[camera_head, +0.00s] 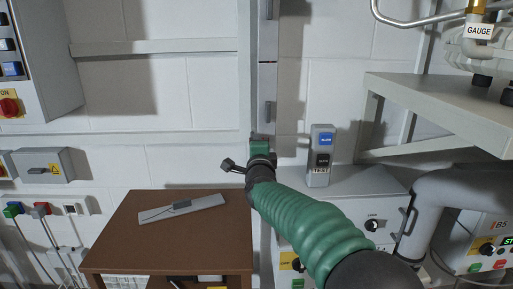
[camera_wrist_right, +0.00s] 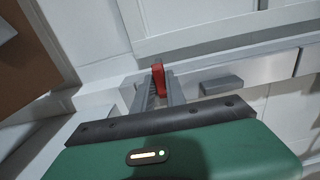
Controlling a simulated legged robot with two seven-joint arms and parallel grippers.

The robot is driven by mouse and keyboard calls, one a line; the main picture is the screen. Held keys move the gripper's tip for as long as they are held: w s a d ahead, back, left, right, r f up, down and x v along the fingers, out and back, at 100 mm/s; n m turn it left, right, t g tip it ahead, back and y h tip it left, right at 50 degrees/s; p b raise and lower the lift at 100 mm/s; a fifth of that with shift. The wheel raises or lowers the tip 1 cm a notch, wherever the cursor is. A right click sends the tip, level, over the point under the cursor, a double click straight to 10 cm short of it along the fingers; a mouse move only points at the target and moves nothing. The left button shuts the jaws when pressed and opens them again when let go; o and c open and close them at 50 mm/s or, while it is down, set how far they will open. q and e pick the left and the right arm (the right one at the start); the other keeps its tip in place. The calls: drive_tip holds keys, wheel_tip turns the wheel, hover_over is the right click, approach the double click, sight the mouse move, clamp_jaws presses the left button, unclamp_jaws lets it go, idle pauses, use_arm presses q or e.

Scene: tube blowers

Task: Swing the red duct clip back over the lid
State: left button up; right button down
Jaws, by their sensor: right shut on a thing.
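The red duct clip (camera_wrist_right: 158,79) shows in the right wrist view as a small upright red piece between my gripper's two grey fingers. My right gripper (camera_wrist_right: 159,88) is shut on it. In the head view my right arm reaches up from the bottom, and the gripper's green body (camera_head: 260,148) is against the lower part of the grey vertical duct (camera_head: 268,75). The gripper body mostly hides the clip there. The duct's grey lid face (camera_wrist_right: 258,75) runs beside the clip in the wrist view and carries a grey handle (camera_wrist_right: 221,84). I cannot tell the clip's exact angle to the lid. My left gripper is out of view.
A brown table (camera_head: 130,225) with a flat grey tool (camera_head: 182,208) stands left of the duct. A grey switch box (camera_head: 320,155) stands on the grey cabinet (camera_head: 355,181) to the right. A grey shelf (camera_head: 450,100) juts out at upper right.

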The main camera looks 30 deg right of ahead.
drive_tip(key=shift+f, duration=0.4)
drive_tip(key=c, duration=1.6)
unclamp_jaws()
drive_tip(key=shift+o, duration=0.8)
drive_tip(key=shift+d+r, duration=0.1)
drive_tip(key=shift+r, duration=0.05)
drive_tip(key=shift+s, duration=0.15)
drive_tip(key=p+v, duration=0.2)
drive_tip(key=v, duration=1.4)
drive_tip(key=shift+s+p, duration=0.3)
drive_tip(key=shift+p, duration=0.05)
